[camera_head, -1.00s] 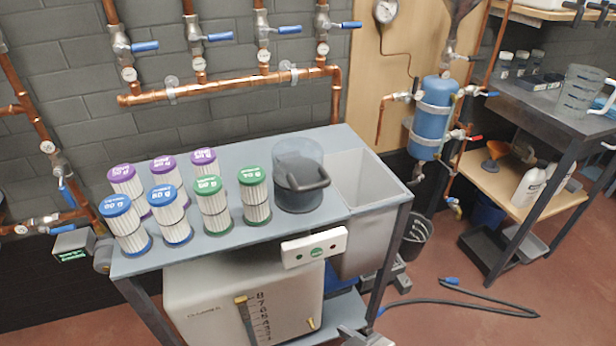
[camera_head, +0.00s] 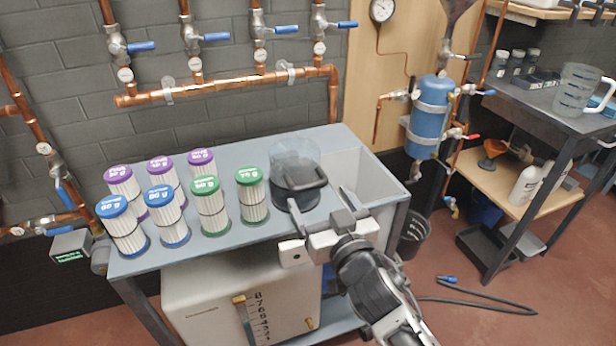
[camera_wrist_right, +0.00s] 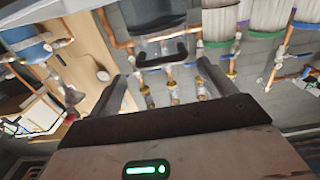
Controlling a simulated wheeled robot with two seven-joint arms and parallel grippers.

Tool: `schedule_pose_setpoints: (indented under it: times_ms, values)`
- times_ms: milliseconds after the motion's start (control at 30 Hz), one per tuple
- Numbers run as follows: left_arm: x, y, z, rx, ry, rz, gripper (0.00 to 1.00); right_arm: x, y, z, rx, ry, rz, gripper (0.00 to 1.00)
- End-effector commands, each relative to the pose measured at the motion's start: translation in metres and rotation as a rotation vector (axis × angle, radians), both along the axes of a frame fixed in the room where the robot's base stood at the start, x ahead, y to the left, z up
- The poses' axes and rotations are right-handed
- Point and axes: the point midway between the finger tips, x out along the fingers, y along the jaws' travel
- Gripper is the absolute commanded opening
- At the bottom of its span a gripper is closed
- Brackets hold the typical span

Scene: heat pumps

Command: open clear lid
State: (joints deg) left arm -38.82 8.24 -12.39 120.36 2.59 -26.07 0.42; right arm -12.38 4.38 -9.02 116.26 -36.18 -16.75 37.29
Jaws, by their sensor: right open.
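A clear round canister or lid (camera_head: 294,150) with a dark lower part stands on the grey bench, right of the filters. A dark loop handle (camera_head: 306,183) sticks out toward me on its front right. In the right wrist view, the canister (camera_wrist_right: 150,15) and its dark handle (camera_wrist_right: 162,52) show at the top, beyond the fingers. My right gripper (camera_head: 319,207) is open and empty, with its fingers pointing toward the handle from in front of the bench. The fingers also show spread in the wrist view (camera_wrist_right: 165,82); the handle appears between them but a little farther off. My left gripper is not in view.
Several filter cartridges with blue (camera_head: 161,197), purple (camera_head: 159,164) and green (camera_head: 206,186) caps stand left of the canister. A grey sink basin (camera_head: 368,186) is to its right. Copper pipes (camera_head: 230,84) run along the wall behind. A white tank (camera_head: 205,310) sits below.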

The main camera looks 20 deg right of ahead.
Motion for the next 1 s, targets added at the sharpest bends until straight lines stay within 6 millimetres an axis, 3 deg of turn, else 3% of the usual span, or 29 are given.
schedule_pose_setpoints:
  times_ms: [100, 300, 500, 767, 967, 1000]
  values:
    - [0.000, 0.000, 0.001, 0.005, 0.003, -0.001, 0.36, 0.027, 0.000, 0.002, -0.002, -0.002, 0.001, 0.83]
    - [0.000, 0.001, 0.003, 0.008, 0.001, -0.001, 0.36, 0.058, 0.000, 0.000, -0.001, -0.001, 0.001, 0.83]
    - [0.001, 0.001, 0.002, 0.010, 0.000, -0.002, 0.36, 0.071, 0.000, -0.001, -0.001, 0.001, 0.001, 0.83]
    - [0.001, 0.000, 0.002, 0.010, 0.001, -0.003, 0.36, 0.072, 0.000, -0.001, 0.000, 0.001, 0.001, 0.83]
    - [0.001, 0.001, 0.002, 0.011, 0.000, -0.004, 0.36, 0.072, 0.000, -0.001, 0.000, 0.002, 0.000, 0.34]
    - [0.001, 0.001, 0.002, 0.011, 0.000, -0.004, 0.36, 0.072, 0.000, -0.001, 0.000, 0.002, -0.001, 0.34]
